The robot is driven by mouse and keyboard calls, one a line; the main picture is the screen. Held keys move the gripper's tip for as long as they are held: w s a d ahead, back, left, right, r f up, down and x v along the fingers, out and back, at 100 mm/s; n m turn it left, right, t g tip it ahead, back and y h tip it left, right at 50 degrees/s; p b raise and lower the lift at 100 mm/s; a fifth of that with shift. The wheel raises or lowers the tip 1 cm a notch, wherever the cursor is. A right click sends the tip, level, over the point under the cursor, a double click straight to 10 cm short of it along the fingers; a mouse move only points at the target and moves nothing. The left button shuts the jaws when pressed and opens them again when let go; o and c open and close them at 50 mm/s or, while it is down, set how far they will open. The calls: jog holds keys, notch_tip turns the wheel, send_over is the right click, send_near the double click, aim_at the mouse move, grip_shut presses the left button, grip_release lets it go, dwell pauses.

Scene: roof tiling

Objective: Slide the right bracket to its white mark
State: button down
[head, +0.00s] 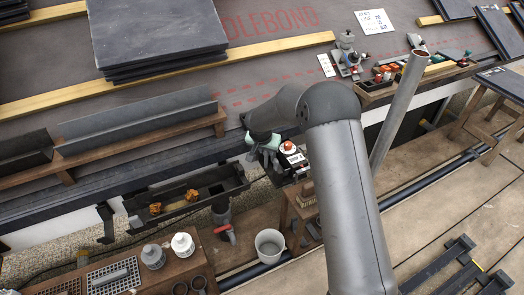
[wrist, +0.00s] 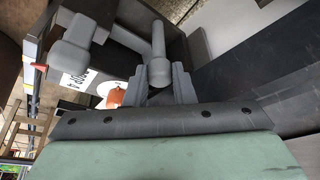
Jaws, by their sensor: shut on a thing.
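My gripper (head: 268,157) is at the roof's lower edge, just right of the dark gutter piece (head: 190,203) in the head view. In the wrist view my gripper (wrist: 158,88) is shut, its two grey fingers on either side of a grey piece with a rounded end (wrist: 158,48). This piece appears to be part of the right bracket; the rest of the bracket is hidden or hard to make out. A black bracket (head: 105,222) hangs at the eaves on the left. I cannot make out the right bracket's white mark in either view.
A box labelled STOP with a red-orange knob (head: 289,148) stands close right of my gripper; its knob (wrist: 114,98) also shows in the wrist view. A slate stack (head: 155,35) lies on the roof.

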jog(key=shift+s+a, duration=0.1)
jog(key=shift+a, duration=0.15)
jog(key=shift+d, duration=0.1)
jog(key=c, duration=1.5)
grip_release()
jog(key=shift+r, duration=0.1)
jog(key=p+v, duration=0.5)
jog(key=v, duration=1.2)
jog(key=shift+s+r, duration=0.1)
